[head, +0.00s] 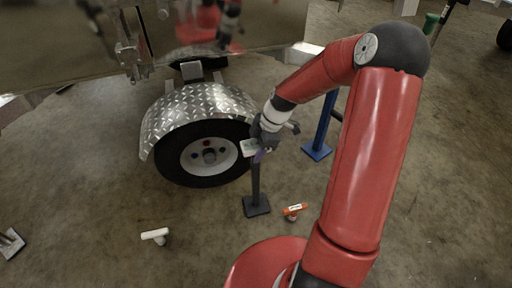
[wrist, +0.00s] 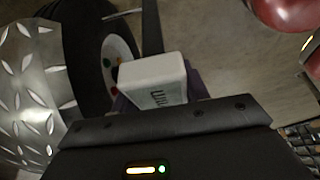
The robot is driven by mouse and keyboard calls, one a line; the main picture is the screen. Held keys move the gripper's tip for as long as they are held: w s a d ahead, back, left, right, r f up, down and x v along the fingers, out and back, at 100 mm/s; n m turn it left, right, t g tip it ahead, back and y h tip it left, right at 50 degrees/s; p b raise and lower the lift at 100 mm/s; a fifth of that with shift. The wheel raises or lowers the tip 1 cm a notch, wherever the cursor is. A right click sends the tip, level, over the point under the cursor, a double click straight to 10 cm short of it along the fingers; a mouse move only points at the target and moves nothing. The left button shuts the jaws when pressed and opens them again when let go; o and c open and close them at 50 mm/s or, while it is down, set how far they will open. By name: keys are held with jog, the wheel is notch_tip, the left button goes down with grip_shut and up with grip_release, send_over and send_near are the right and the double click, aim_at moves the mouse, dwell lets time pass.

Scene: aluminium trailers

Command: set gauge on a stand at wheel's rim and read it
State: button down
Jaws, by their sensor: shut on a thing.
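The wheel has a black tyre (head: 175,173) and a white rim (head: 229,153) with coloured lug nuts. The rim also shows in the wrist view (wrist: 120,48). The gauge (head: 249,147) is a small white box with a greenish display, at the right side of the tyre. In the wrist view the gauge (wrist: 153,78) shows dark display marks too small to read. A dark stand (head: 255,187) with a square foot rises upright below it. My gripper (head: 265,144) is shut on the gauge at the stand's top. Purple parts flank the gauge; its contact with the rim is unclear.
A diamond-plate fender (head: 200,104) arches over the tyre, under the trailer body (head: 60,45). A blue stand (head: 319,146) is behind my arm. An orange-topped piece (head: 294,209) and a white-topped piece (head: 155,235) are on the floor. Floor in front of the wheel is mostly clear.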

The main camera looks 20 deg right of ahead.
jog(key=c, duration=0.7)
grip_release()
jog(key=p+v, duration=0.2)
jog(key=v, duration=1)
jog(key=s+a+r+m+t+h, duration=0.1)
jog(key=s+r+m+t, duration=0.1)
jog(key=s+r+m, duration=0.3)
jog(key=s+a+r+m+t+h, duration=0.1)
jog(key=s+a+r+m+h, duration=0.1)
jog(key=s+r+m, duration=0.3)
jog(key=s+a+r+m+t+h, duration=0.1)
jog(key=s+r+m+t, duration=0.1)
jog(key=s+r+m, duration=0.3)
jog(key=shift+s+a+m+t+h, duration=0.15)
jog(key=shift+s+m, duration=0.6)
jog(key=shift+s, duration=1.05)
jog(key=shift+s+a+m+t+h, duration=0.2)
jog(key=shift+s+m, duration=0.55)
jog(key=shift+s, duration=1.05)
jog(key=shift+r, duration=0.1)
